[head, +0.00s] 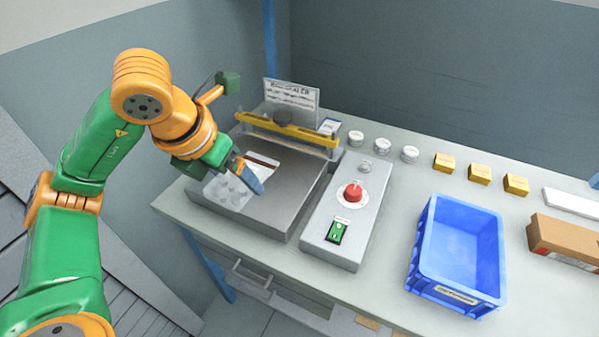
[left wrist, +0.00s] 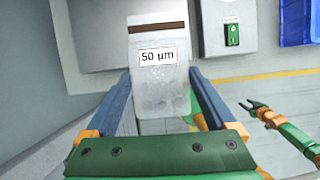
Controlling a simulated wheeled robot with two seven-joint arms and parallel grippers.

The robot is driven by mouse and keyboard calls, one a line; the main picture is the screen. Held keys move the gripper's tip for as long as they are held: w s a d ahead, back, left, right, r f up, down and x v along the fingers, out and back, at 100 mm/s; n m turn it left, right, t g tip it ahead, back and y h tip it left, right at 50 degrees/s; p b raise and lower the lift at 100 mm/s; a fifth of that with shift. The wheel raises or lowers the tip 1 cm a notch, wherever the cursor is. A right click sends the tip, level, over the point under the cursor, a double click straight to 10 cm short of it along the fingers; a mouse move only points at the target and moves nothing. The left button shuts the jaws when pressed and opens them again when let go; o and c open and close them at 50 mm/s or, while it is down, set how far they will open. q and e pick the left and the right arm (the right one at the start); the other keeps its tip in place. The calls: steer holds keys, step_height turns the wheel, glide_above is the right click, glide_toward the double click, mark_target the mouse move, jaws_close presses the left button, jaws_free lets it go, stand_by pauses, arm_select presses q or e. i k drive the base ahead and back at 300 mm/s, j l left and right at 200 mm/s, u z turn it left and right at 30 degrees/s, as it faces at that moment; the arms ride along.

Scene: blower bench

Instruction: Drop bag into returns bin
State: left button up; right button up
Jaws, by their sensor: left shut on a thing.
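The bag (head: 228,190) is a clear, pale pouch with a brown strip along one edge. In the left wrist view the bag (left wrist: 160,95) shows a "50 µm" label and lies between my blue fingers. My left gripper (head: 246,176) is shut on it, over the left part of the grey sealer (head: 288,190). Whether the bag touches the sealer's plate is unclear. A blue open bin (head: 428,235) stands to the right on the bench and looks empty; its front label is too small to read. My right gripper (left wrist: 257,112) shows small in the left wrist view, open and away from the bag.
A control box (head: 318,225) with a red knob (head: 353,192) and green switch stands between sealer and bin. Several white round tins (head: 383,146) and yellow boxes (head: 480,174) line the back. A brown carton (head: 565,241) lies right of the bin.

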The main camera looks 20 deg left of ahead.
mark_target(439, 251)
steer(key=l, duration=1.05)
steer(key=i+l, duration=0.1)
steer(key=l, duration=0.95)
